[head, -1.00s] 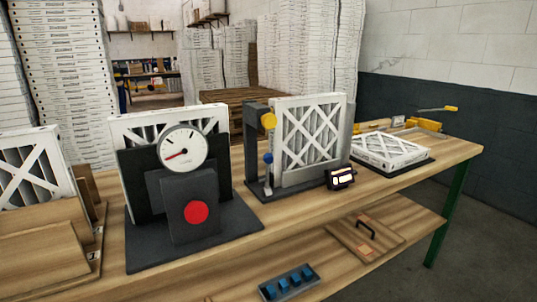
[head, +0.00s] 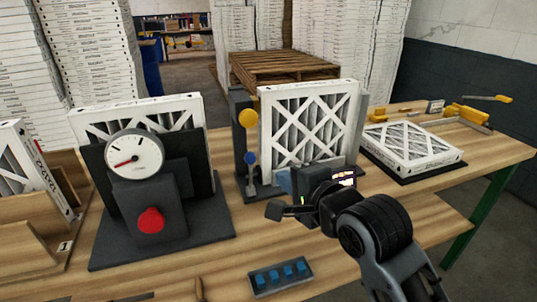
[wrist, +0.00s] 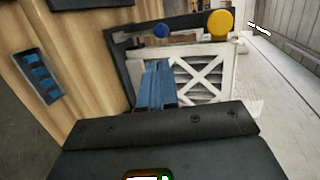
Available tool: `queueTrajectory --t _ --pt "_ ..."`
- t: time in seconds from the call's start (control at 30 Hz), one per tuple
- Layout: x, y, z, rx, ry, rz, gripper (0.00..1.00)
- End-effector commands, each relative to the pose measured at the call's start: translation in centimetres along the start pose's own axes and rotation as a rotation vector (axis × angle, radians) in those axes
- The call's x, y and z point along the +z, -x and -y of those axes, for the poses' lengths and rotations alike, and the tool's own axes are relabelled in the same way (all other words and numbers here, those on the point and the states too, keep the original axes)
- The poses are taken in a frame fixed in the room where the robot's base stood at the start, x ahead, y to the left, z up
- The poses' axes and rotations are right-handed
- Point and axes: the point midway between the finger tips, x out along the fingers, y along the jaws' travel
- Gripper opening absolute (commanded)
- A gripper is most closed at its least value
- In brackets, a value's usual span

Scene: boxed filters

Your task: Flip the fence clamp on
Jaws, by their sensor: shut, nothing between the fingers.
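The likely fence clamp is a yellow-handled fixture (head: 468,114) at the far right end of the bench. Its thin lever has a yellow grip (head: 502,98) and sticks out to the right, nearly level. Which fitting is the fence clamp is not certain. My gripper (head: 284,181) is in front of the upright filter at mid-bench, well left of that fixture. In the wrist view its blue fingers (wrist: 157,85) are together and empty, pointing toward the filter stand. The yellow-handled fixture is not clear in the wrist view.
A dark stand holds an upright filter (head: 310,125), with a yellow disc (head: 247,118) and blue knob (head: 250,158) at its left. A flat filter (head: 412,144) lies at right. A gauge (head: 134,155) and red button (head: 151,220) stand left. A blue-switch strip (head: 280,276) is in front.

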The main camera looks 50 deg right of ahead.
Motion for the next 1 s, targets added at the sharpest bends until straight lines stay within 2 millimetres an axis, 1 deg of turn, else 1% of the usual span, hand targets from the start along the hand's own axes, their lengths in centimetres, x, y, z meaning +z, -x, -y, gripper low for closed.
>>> queueTrajectory --t 0.17,0.67,0.73,0.9,1.0 --pt "-0.1 -0.8 -0.1 -0.002 -0.012 -0.002 0.0" --pt "-0.1 -5.1 -0.4 -0.003 -0.009 -0.001 0.0" --pt "-0.1 -6.0 0.2 0.001 -0.009 -0.001 0.0" --pt "-0.1 -9.4 0.2 0.003 -0.01 -0.001 0.0" --pt "-0.1 -11.0 0.3 0.002 -0.009 -0.001 0.0"
